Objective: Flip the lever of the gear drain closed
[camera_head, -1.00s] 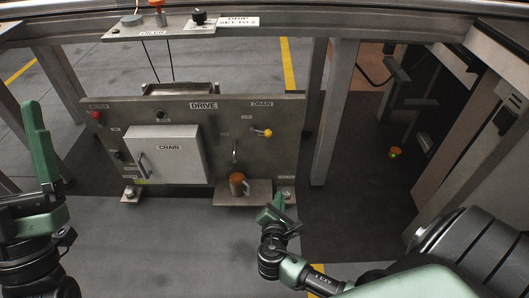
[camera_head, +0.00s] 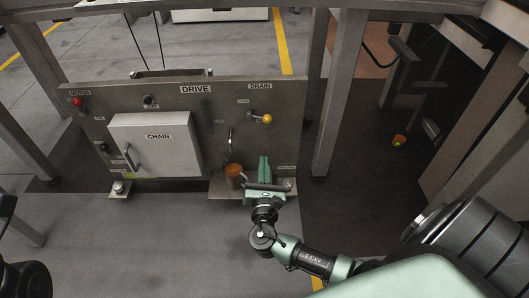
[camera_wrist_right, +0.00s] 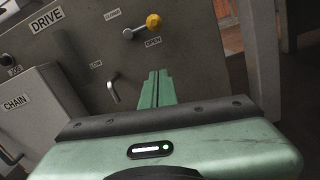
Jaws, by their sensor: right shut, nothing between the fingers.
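The drain lever (camera_head: 258,117) is a short rod with a yellow knob, on the grey drive panel (camera_head: 215,110) under the DRAIN label. The rod points right from its pivot. In the right wrist view the yellow knob (camera_wrist_right: 153,21) lies just above the OPEN label (camera_wrist_right: 153,41); a smaller label, seemingly CLOSED, is up and left. My right gripper (camera_head: 264,159) is shut and empty, its green fingers pointing up toward the panel, below the knob and apart from it. In the right wrist view the fingertips (camera_wrist_right: 158,75) show below the OPEN label. My left gripper's fingers are out of view.
A bent pipe (camera_head: 231,138) hangs left of the lever, above an orange cup (camera_head: 234,171) on a small shelf (camera_head: 218,187). The CHAIN box (camera_head: 155,155) sticks out on the left. A grey post (camera_head: 338,95) stands right of the panel.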

